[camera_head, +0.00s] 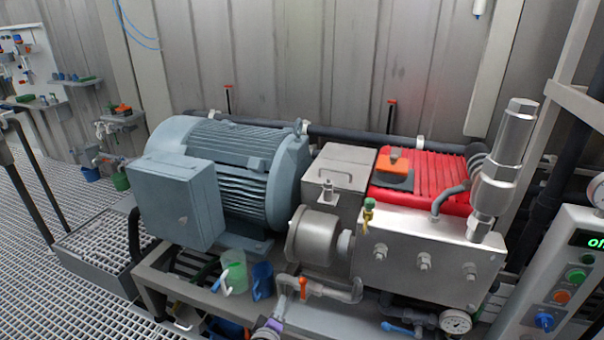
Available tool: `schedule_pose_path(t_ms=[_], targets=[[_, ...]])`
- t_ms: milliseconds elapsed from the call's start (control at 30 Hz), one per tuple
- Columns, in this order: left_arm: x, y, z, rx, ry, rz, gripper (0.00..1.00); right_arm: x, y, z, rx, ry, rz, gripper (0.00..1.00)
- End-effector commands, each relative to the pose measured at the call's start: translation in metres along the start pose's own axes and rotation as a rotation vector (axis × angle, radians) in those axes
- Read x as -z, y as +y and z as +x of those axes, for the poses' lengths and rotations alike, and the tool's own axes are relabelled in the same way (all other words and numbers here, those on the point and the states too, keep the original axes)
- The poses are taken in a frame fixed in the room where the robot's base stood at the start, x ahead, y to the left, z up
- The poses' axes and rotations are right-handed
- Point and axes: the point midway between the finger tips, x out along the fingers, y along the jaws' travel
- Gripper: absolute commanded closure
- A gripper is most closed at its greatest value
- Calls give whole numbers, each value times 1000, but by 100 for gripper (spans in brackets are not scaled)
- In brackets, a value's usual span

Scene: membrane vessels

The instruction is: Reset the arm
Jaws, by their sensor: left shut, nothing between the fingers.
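Neither of my grippers can be made out in the head view, and no arm link shows clearly. The task names no object. The view is filled by a pump unit: a large blue-grey motor (180,200), a grey metal box (338,172) and a red ribbed housing (425,185). A steel block (425,265) with bolts is at the front right.
A control panel (560,275) with a lit display and buttons stands at the right edge. A green cup (233,272) and a blue cup (262,281) are below the motor. Pipes with an orange valve handle (304,290) run in front. Grated floor (70,300) is open at left.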

Motion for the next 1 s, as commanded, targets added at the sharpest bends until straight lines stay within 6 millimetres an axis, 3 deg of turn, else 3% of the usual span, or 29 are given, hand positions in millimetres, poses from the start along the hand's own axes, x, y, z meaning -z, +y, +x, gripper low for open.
schedule_pose_path(t_ms=[167,367,700,1000], targets=[[14,13,-53,122,-126,213,100,0,0,0,0,0,0,12],[21,6,-127,265,-280,441,100,0,0,0,0,0,0,12],[20,-40,-269,501,-551,755,100,0,0,0,0,0,0,12],[15,-79,-358,643,-727,905,100,0,0,0,0,0,0,12]])
